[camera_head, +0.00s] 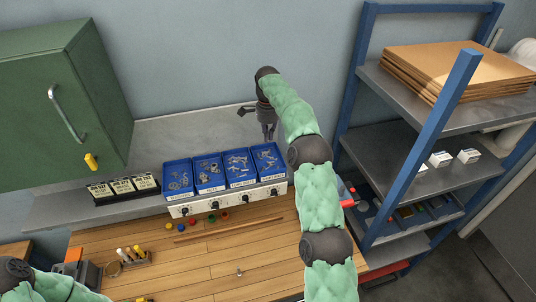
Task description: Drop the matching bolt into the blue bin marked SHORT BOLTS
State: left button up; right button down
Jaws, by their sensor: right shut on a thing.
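Several blue bins stand side by side in a row on the shelf unit: a far left bin (178,178), a second bin (208,173), a third bin (239,168) and a right-hand bin (268,160). Each holds small metal parts. Their front labels are too small to read. My right gripper (269,133) points down just behind the right-hand bin, seen against the grey ledge. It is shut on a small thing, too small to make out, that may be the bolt. A small bolt-like metal piece (239,272) stands on the wooden bench. My left gripper is out of view.
A green cabinet (55,100) hangs at the left above black labelled boxes (125,187). A knob panel (228,201) fronts the bins. A wooden strip (228,230) and a tool holder (128,262) lie on the bench (190,280). A blue-framed rack (425,130) stands right.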

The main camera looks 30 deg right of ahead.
jog(key=shift+m, duration=0.4)
jog(key=shift+w+d+f+p, duration=0.15)
jog(key=shift+d+f+p, duration=0.2)
jog(key=shift+f, duration=0.55)
jog(key=shift+w+d+f+p, duration=0.25)
jog(key=shift+d+f, duration=0.15)
jog(key=shift+f, duration=0.45)
jog(key=shift+w+d+f+p, duration=0.1)
jog(key=shift+d+f+p, duration=0.25)
jog(key=shift+f, duration=0.55)
jog(key=c, duration=1.3)
grip_release()
jog(key=shift+o, duration=0.2)
notch_tip(320, 180, up, 8)
jog(key=shift+f, duration=0.25)
